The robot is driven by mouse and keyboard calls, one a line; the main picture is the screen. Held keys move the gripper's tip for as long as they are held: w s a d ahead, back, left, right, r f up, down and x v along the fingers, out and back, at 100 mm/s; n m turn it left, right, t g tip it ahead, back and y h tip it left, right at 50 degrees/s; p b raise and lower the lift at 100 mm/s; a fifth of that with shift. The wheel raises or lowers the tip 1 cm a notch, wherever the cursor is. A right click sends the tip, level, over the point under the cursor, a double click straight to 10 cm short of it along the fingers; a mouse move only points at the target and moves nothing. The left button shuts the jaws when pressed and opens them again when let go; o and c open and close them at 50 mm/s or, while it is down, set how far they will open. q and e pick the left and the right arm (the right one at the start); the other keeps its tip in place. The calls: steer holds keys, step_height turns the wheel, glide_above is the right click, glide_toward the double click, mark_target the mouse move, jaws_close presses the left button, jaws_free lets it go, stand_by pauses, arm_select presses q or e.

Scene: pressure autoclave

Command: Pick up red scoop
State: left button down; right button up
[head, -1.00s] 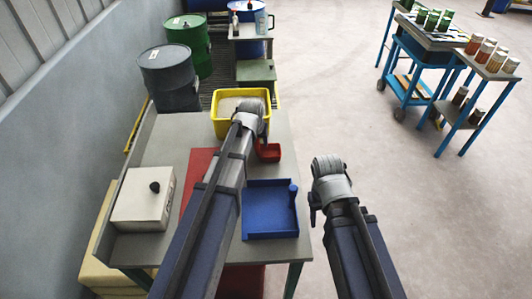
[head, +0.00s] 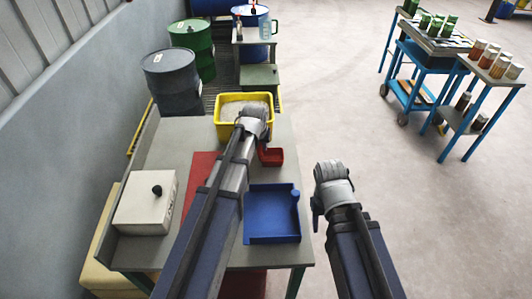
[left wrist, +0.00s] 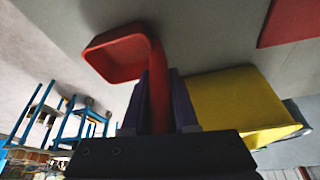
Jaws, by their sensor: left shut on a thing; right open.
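The red scoop (head: 271,157) is at the right edge of the grey table, just in front of the yellow bin. In the left wrist view its square red bowl (left wrist: 117,57) is at the upper left and its handle (left wrist: 159,85) runs down between my finger pads. My left gripper (left wrist: 158,105) is shut on that handle. In the head view my left wrist hides the fingers and handle. I cannot tell whether the scoop still touches the table. My right gripper (head: 318,205) is open and empty, off the table's right side.
The yellow bin (head: 222,131) with pale grains stands just behind my left gripper; its yellow side is close in the left wrist view (left wrist: 235,105). A blue tray (head: 271,228), a red mat (head: 203,172) and a white box (head: 146,205) lie on the table. Open floor lies right.

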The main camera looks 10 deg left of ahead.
arm_select(q)
step_height(320, 180, up, 10)
steer(key=p, duration=1)
